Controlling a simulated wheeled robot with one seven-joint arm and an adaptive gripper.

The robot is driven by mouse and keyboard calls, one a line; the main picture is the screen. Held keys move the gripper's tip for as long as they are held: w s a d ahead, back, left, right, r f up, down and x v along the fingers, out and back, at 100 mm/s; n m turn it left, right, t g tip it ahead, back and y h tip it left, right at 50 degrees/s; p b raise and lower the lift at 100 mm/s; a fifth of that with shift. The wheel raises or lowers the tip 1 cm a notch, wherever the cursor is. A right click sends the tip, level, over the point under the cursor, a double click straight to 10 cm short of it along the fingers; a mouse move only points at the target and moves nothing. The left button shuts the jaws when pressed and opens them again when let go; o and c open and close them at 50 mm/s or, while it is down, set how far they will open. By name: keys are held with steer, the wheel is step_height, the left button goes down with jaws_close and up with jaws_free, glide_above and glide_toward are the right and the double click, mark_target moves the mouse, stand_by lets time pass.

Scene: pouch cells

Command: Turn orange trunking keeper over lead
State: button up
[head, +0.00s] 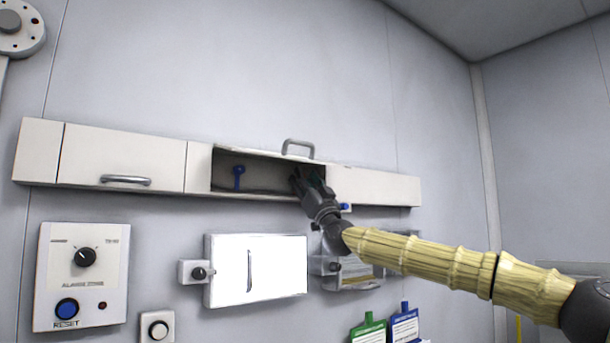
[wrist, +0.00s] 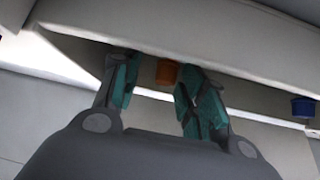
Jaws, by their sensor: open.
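My gripper (head: 306,183) reaches into the open section of the wall trunking (head: 372,186) at its right end. In the wrist view its two green-padded fingers (wrist: 154,88) are apart. The orange keeper (wrist: 166,72) shows as a small block between the fingertips, below the pale trunking edge (wrist: 180,42). I cannot tell whether either finger touches it. In the head view the orange keeper is hidden behind my gripper. I cannot make out the lead clearly in either view.
A blue keeper (head: 238,177) hangs inside the opening at left. Another blue piece (head: 345,206) sits under the trunking, right of my gripper. The trunking's raised cover has a grey handle (head: 298,146). A white box (head: 257,270) and an alarm panel (head: 82,277) are below.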

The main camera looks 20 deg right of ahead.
steer(key=shift+w+a, duration=0.6)
steer(key=shift+w, duration=0.1)
steer(key=shift+s+d+r, duration=0.1)
steer(key=shift+s+r, duration=0.1)
steer(key=shift+s, duration=0.1)
steer(key=shift+c, duration=0.7)
steer(key=shift+s+d, duration=0.1)
steer(key=shift+d, duration=0.05)
steer(key=c, duration=0.3)
jaws_close()
